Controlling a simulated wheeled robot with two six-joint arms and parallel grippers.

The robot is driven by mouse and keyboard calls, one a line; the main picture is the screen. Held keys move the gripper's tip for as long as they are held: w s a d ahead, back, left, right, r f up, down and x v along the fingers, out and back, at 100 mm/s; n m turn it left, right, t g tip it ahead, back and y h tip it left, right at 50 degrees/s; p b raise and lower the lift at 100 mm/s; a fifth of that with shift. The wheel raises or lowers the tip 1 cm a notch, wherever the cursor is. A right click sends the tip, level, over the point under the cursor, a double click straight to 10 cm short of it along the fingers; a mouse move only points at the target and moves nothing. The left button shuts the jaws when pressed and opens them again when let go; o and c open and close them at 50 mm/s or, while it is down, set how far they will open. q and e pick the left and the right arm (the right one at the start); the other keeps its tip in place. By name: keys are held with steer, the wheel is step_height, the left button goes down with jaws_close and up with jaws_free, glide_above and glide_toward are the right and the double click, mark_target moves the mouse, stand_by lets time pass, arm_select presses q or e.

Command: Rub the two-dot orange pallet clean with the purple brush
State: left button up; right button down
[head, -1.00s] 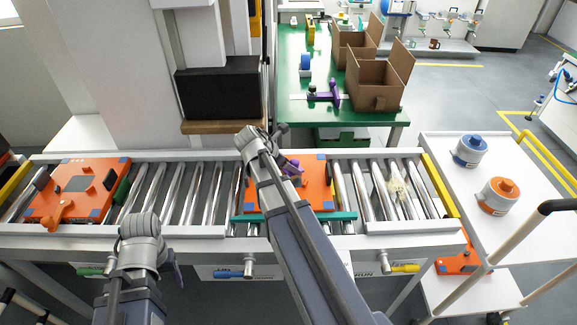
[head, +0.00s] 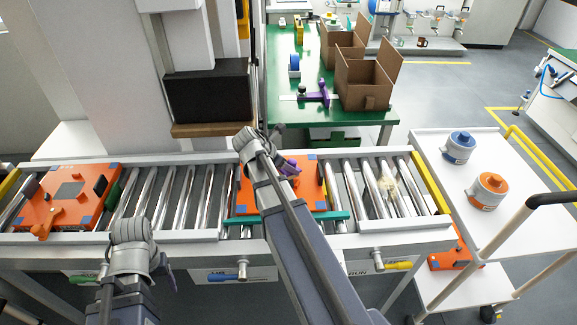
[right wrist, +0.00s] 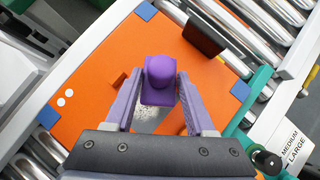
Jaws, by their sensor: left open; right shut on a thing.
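The two-dot orange pallet (head: 307,182) lies on the roller conveyor, partly hidden by my right arm in the head view. In the right wrist view the pallet (right wrist: 95,95) shows two white dots at its left corner, blue corners and a grey speckled patch (right wrist: 150,119). My right gripper (right wrist: 160,92) is shut on the purple brush (right wrist: 160,72), over the patch. I cannot tell whether the brush touches the pallet. My left gripper (head: 168,272) is open in front of the conveyor, mostly hidden by its own arm.
Another orange pallet (head: 68,200) lies at the conveyor's left end. A teal bar (head: 337,215) runs along the two-dot pallet's front edge. A dark block (right wrist: 204,34) stands on its far side. A white side table (head: 430,146) bears blue and orange canisters. Bare rollers (head: 188,195) separate the pallets.

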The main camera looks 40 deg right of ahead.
steer(key=shift+w+a+r, duration=0.1)
steer(key=shift+w+a, duration=0.45)
steer(key=shift+a, duration=0.35)
steer(key=shift+a, duration=0.1)
steer(key=shift+w+a+r, duration=0.1)
steer(key=shift+w+a, duration=0.5)
steer(key=shift+a, duration=0.3)
steer(key=shift+w+a+r+p, duration=0.15)
steer(key=shift+w+a, duration=0.15)
steer(key=shift+a, duration=0.2)
steer(key=shift+w+a+f+p, duration=0.15)
steer(key=shift+w+a, duration=0.15)
steer(key=shift+a, duration=0.2)
steer(key=shift+r, duration=0.2)
step_height(320, 180, up, 6)
steer(key=p, duration=0.6)
steer(key=shift+f, duration=0.1)
